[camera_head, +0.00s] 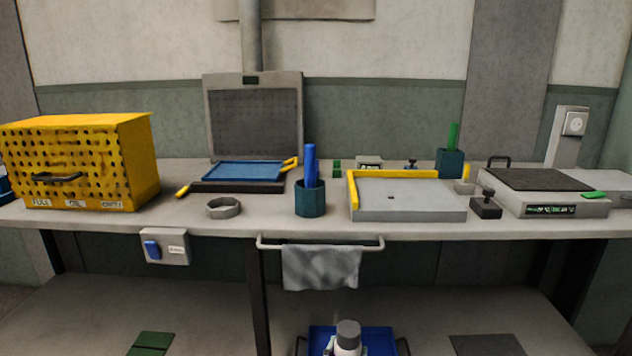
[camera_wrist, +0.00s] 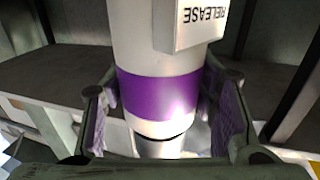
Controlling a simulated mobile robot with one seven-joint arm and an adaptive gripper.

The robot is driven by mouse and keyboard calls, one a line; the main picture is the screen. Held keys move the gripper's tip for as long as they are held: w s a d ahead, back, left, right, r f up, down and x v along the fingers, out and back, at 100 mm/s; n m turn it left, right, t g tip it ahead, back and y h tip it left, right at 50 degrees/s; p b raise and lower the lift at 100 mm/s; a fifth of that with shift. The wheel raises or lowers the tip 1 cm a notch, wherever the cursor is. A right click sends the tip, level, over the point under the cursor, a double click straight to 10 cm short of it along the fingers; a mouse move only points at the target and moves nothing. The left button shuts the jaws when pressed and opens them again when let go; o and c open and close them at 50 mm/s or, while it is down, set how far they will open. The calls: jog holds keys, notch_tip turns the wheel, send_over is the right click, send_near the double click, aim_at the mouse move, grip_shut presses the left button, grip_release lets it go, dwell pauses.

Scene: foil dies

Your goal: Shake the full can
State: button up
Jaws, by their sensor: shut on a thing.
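A white can with a purple band (camera_wrist: 160,92) fills the middle of the wrist view. A label reading RELEASE (camera_wrist: 208,22) shows upside down on a block at its upper part. My gripper (camera_wrist: 165,112) has one padded finger on each side of the can, shut on it around the band. In the head view, a white can with a grey cap (camera_head: 348,328) shows at the bottom edge, upright in front of a blue tray (camera_head: 320,333). Its lower part is cut off, and my gripper is not clearly seen there. I cannot see how full the can is.
The workbench (camera_head: 280,224) above carries a yellow perforated cabinet (camera_head: 105,160), a blue screen frame (camera_head: 243,171), a teal cup (camera_head: 310,199), a yellow-edged grey board (camera_head: 405,196) and a flat device (camera_head: 545,190). A grey cloth (camera_head: 321,267) hangs from its front rail, above the can.

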jog(key=s+a+f, duration=0.5)
jog(key=a+f, duration=0.2)
jog(key=f, duration=0.2)
notch_tip(320, 180, up, 7)
notch_tip(320, 180, down, 7)
jog(key=shift+a+f, duration=0.2)
jog(key=shift+a, duration=0.05)
dwell(0.8)
jog(key=shift+s, duration=0.1)
